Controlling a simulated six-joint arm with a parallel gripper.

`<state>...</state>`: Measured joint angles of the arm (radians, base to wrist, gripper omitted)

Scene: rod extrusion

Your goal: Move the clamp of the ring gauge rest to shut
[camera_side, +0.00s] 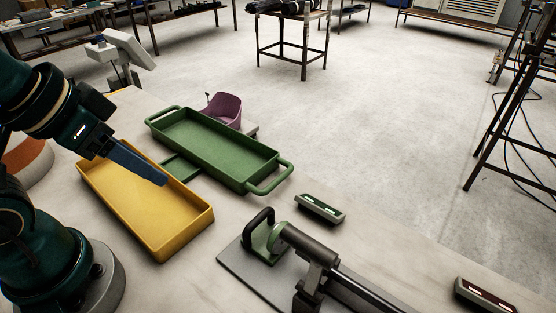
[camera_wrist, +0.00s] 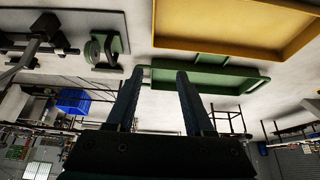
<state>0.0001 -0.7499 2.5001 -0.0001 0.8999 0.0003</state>
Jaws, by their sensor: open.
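Two fixtures could be the ring gauge rest, and I cannot tell which is. A green fixture (camera_side: 262,241) with a black looped handle (camera_side: 258,226) stands at a dark cylinder on a grey plate; the handle stands raised. It also shows at upper left in the wrist view (camera_wrist: 104,46). A purple curved piece (camera_side: 224,109) with a small dark lever stands behind the green tray, partly hidden by it. No clamp position is clear. My gripper (camera_side: 166,183) is above the yellow tray, apart from both fixtures. In the wrist view its two fingers (camera_wrist: 158,85) are spread and empty.
The yellow tray (camera_side: 207,217) is empty below my gripper. The empty green tray (camera_side: 272,158) with end handles lies beyond it. A small green block (camera_side: 319,208) and a dark red block (camera_side: 485,295) lie on the right. A dark rod assembly (camera_side: 345,280) reaches the front edge.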

